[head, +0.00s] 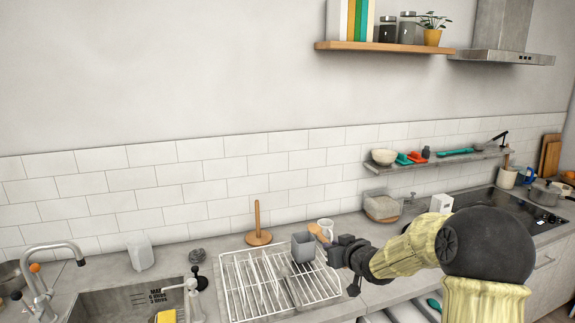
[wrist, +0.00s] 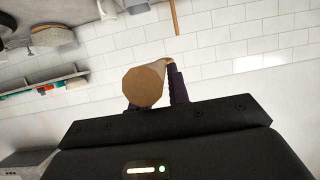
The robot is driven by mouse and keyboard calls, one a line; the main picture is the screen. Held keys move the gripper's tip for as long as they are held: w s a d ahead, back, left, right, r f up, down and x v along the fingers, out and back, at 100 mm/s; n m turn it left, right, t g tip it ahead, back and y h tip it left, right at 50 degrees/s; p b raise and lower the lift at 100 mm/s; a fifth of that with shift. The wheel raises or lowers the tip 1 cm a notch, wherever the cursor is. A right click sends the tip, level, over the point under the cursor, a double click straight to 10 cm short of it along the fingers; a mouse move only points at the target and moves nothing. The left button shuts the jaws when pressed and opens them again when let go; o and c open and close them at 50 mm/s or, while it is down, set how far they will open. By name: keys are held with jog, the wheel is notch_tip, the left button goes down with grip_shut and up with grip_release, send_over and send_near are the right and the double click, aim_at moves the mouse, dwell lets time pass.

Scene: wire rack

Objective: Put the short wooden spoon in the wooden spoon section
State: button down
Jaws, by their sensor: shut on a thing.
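The short wooden spoon (head: 317,231) is in my gripper (head: 334,252), above the right part of the dish rack. Its head points up and to the left in the head view. In the wrist view its pale brown, many-sided head (wrist: 144,84) sticks up beyond the dark fingers of my gripper (wrist: 155,103), which are shut on it. A grey square holder (head: 303,246) stands in the rack just left of the fingers. I cannot see inside it, nor any marked spoon section. The spoon's lower end is hidden.
The white wire dish rack (head: 238,284) stands on the counter, right of the sink (head: 120,300). A white mug (head: 326,226) stands close behind the spoon. A wooden upright holder (head: 258,228) is behind the rack. A wall shelf (head: 440,161) is at the right.

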jog(key=shift+s, duration=0.2)
jog(key=s+d+f+m+h+b, duration=0.1)
jog(key=s+f+b, duration=0.2)
jog(key=f, duration=0.9)
jog(key=s+f+m+h+b, duration=0.1)
jog(key=s+f+h+b, duration=0.1)
jog(key=s+f, duration=0.5)
jog(key=s+d+f+m+t+h+b, duration=0.1)
jog(key=s+f+b, duration=0.3)
jog(key=f, duration=1.4)
jog(key=shift+s+d+f+m+h, duration=0.25)
jog(key=shift+s+d+m+h, duration=0.15)
jog(key=shift+m, duration=0.2)
jog(key=s+r+p, duration=0.4)
jog(key=r+p, duration=0.7)
jog(key=p, duration=0.6)
jog(key=shift+s+r, duration=0.2)
jog(key=shift+r, duration=0.1)
